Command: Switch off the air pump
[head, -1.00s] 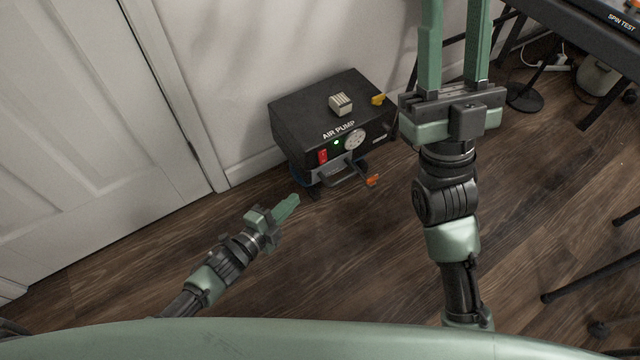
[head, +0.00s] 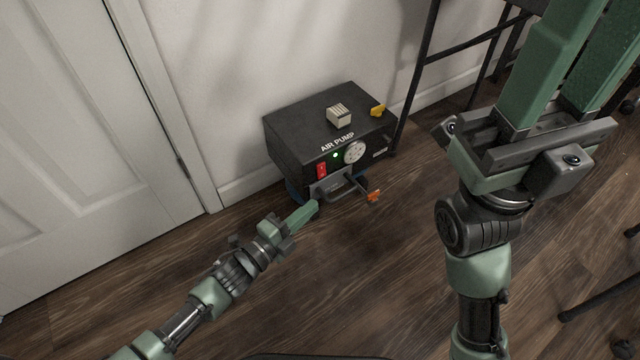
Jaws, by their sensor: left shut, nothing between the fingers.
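The air pump (head: 292,145) is a black box on the floor against the wall. Its front has a red rocker switch (head: 321,171), a lit green lamp (head: 335,155), a round gauge (head: 355,152) and a grey handle. My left gripper (head: 312,207) is shut and empty, its fingertips just below and in front of the red switch, apart from it as far as I can tell. My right gripper (head: 568,70) is raised at the right, close to the camera, with its two fingers apart; its fingertips are cut off by the top edge.
A beige ribbed block (head: 339,115) and a yellow lever (head: 378,110) are on top of the pump. An orange-tipped lever (head: 374,196) sticks out at its lower front. A white door (head: 80,130) stands at the left. Black stand legs (head: 417,80) are to the right.

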